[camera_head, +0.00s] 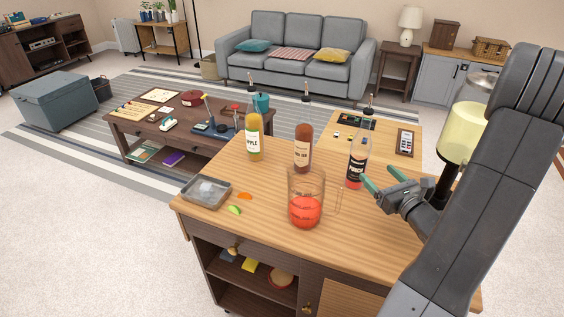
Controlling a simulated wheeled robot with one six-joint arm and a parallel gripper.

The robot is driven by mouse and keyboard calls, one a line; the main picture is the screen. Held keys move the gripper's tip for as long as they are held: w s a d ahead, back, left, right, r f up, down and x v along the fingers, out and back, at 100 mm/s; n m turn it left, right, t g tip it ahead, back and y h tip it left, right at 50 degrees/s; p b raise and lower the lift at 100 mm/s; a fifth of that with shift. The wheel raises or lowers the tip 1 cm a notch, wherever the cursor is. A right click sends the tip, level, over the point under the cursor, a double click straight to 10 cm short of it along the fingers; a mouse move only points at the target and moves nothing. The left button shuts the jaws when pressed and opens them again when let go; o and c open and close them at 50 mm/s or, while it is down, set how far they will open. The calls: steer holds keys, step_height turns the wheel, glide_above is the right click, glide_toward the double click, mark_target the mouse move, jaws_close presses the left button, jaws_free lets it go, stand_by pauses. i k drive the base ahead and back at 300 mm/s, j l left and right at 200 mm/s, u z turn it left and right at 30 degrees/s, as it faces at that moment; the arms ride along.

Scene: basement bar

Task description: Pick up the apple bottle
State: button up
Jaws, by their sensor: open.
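The apple bottle (254,137) stands upright on the wooden bar counter (262,217), toward its far left. It has yellow-green contents, a white label reading "PPLE" and a dark pourer on top. My gripper (382,180) is open and empty at the right side of the counter. Its greenish fingertips point left, close to the dark-labelled bottle (357,160); I cannot tell whether they touch it. The apple bottle is well to the left of my gripper, with other bottles between them.
A red-brown bottle (303,147) stands between the apple bottle and the dark-labelled one. A glass pitcher (305,198) with red liquid stands in front. A metal ice tray (206,191) and fruit slices lie at left. A drink dispenser (464,127) stands at right.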

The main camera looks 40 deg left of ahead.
mark_target(253, 118)
steer(key=k+l, duration=0.25)
steer(key=k, duration=0.2)
steer(key=k+l, duration=0.25)
steer(key=k, duration=0.25)
